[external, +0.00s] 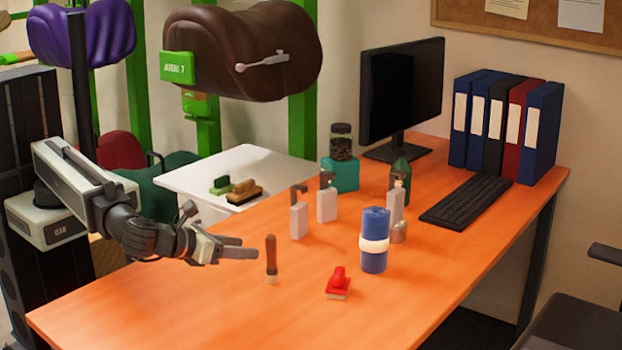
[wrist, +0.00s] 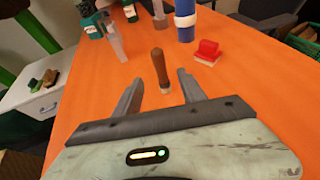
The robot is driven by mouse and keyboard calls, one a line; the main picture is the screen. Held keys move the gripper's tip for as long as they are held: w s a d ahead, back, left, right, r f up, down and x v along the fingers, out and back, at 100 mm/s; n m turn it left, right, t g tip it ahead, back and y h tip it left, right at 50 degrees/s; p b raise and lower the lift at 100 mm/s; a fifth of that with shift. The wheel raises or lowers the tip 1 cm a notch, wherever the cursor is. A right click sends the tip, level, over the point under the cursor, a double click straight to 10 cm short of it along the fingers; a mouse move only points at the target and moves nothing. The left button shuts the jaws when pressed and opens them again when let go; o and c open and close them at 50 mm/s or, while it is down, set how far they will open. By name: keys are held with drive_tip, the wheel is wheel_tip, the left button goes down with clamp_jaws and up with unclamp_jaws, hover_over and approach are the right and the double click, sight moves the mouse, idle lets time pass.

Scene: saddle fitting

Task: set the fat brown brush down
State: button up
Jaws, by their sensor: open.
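The fat brown brush (external: 271,258) stands upright on the orange table, handle up and pale bristles down. It also shows in the wrist view (wrist: 159,66), between and slightly beyond my fingertips. My gripper (external: 252,247) is open, just left of the brush in the external view. In the wrist view both fingers of my gripper (wrist: 160,80) are spread with a gap on each side of the brush, and nothing is held.
A red brush (external: 338,283) and a blue roll with a white band (external: 374,240) stand to the right. A white cabinet (external: 190,180) holds more brushes. The orange table (external: 200,310) is clear at the front.

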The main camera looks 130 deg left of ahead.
drive_tip(key=x, duration=0.1)
drive_tip(key=b+x, duration=0.1)
drive_tip(key=x, duration=0.1)
drive_tip(key=b+x, duration=0.1)
drive_tip(key=shift+s+a+f, duration=0.3)
drive_tip(key=shift+s+f, duration=0.05)
drive_tip(key=shift+f, duration=0.05)
drive_tip(key=shift+w+r, duration=0.1)
drive_tip(key=shift+r, duration=0.05)
drive_tip(key=shift+b+x, duration=0.4)
drive_tip(key=shift+x, duration=0.5)
drive_tip(key=b, duration=0.2)
hover_over(282, 277)
wheel_tip(282, 277, down, 2)
drive_tip(key=shift+a+f, duration=0.1)
clamp_jaws()
